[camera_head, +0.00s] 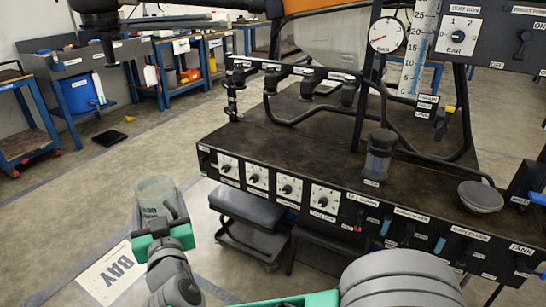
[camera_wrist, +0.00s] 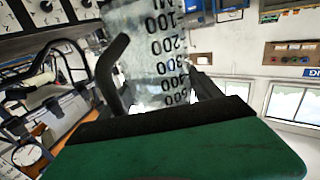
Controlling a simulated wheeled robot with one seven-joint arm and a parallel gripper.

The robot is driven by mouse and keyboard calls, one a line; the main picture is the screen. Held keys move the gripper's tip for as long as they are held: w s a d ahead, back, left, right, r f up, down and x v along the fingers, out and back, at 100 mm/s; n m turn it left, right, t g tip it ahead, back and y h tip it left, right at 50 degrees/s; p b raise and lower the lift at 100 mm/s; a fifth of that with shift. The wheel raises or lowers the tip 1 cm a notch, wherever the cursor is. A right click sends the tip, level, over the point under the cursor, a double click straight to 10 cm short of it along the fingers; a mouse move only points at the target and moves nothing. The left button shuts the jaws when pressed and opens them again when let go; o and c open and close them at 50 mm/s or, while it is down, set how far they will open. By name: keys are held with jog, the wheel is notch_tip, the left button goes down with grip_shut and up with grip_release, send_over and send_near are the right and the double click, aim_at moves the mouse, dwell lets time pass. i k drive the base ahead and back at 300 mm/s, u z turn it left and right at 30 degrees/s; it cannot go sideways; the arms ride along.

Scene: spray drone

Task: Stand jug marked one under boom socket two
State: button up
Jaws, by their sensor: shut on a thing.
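A clear jug (camera_head: 154,194) with dark marks is held by my gripper (camera_head: 160,222) at the lower left of the head view. The jug stands out over the floor, left of the bench. In the wrist view, the jug (camera_wrist: 150,45) shows volume marks from 100 to 500, and my gripper (camera_wrist: 155,98) is shut on it; its number is not readable. The boom (camera_head: 285,68) runs along the bench's left end, with several dark sockets hanging from it, including the nearest (camera_head: 233,92) and another (camera_head: 270,78). Their numbers are too small to read.
The bench (camera_head: 290,150) has a front panel of dials (camera_head: 290,188). A padded stool (camera_head: 246,208) is below.

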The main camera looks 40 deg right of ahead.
aim_at(301, 160)
jog(key=u, duration=0.2)
jog(key=i, duration=1.25)
jog(key=z, duration=0.45)
